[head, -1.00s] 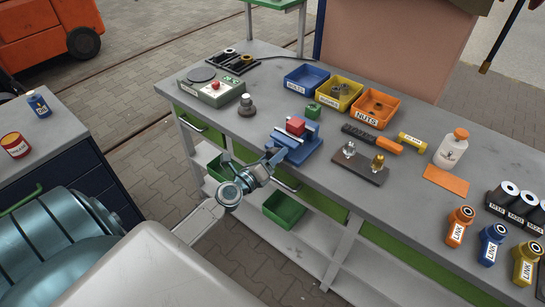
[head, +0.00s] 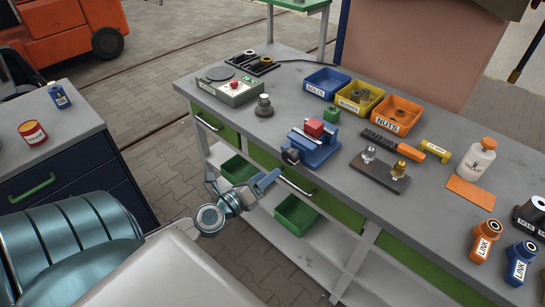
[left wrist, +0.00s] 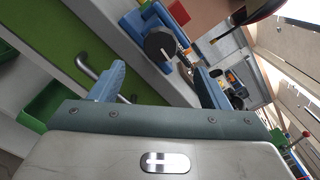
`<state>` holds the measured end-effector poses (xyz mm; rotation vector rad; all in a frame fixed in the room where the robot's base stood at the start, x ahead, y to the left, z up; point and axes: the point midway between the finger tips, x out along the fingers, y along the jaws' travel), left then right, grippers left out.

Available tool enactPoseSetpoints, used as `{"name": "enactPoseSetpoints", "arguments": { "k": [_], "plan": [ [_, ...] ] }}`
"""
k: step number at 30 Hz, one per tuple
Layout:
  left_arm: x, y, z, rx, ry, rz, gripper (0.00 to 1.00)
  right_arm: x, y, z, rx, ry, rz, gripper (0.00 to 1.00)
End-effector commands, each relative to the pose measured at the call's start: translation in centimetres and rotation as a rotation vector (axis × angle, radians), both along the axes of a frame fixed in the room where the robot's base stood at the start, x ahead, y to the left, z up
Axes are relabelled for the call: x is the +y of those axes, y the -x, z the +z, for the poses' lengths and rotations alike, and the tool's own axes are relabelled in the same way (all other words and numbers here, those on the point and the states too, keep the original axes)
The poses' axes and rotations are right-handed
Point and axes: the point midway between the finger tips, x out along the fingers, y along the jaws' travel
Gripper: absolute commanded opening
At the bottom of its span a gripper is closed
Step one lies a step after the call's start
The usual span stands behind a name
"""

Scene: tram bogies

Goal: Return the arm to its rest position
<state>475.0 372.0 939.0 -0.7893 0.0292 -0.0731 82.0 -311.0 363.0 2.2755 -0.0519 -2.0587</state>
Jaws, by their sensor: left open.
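My left gripper (head: 243,187) is open and empty in the head view, beside the front edge of the workbench (head: 235,125) and apart from the blue vise (head: 318,157). The vise stands on the bench near that edge with a red block (head: 314,128) at its top. In the left wrist view my left gripper's two fingers (left wrist: 160,86) are spread wide with nothing between them. Beyond them show the vise (left wrist: 135,22), partly cut off, and a drawer handle (left wrist: 86,67). My right gripper is in neither view.
A drawer handle (head: 297,187) juts from the bench front near my gripper. Green bins (head: 297,215) sit on the lower shelf. A dark cabinet (head: 75,165) with a red can (head: 33,133) stands at the left. Paved floor (head: 165,170) lies open between cabinet and bench.

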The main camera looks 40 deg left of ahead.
Motion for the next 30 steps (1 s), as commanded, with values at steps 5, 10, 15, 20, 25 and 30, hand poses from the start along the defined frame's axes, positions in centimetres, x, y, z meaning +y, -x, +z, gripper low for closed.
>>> {"name": "enactPoseSetpoints", "arguments": {
  "k": [5,10,15,20,25,30],
  "plan": [
    [0.0,0.6,0.0,0.001,0.001,-0.001,0.7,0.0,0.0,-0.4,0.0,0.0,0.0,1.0],
    [0.0,0.6,0.1,0.0,0.001,0.0,0.7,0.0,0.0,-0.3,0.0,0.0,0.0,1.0],
    [0.0,0.6,0.1,0.0,0.001,0.0,0.7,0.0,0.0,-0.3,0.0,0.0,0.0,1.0],
    [0.0,0.6,0.1,0.0,0.001,0.0,0.7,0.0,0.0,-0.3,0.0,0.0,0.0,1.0],
    [0.8,0.5,-2.1,0.02,-0.124,0.013,0.7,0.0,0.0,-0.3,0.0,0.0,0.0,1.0],
    [3.1,0.9,-10.0,0.114,-0.612,0.018,0.7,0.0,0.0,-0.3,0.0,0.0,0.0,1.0]
  ]
}}
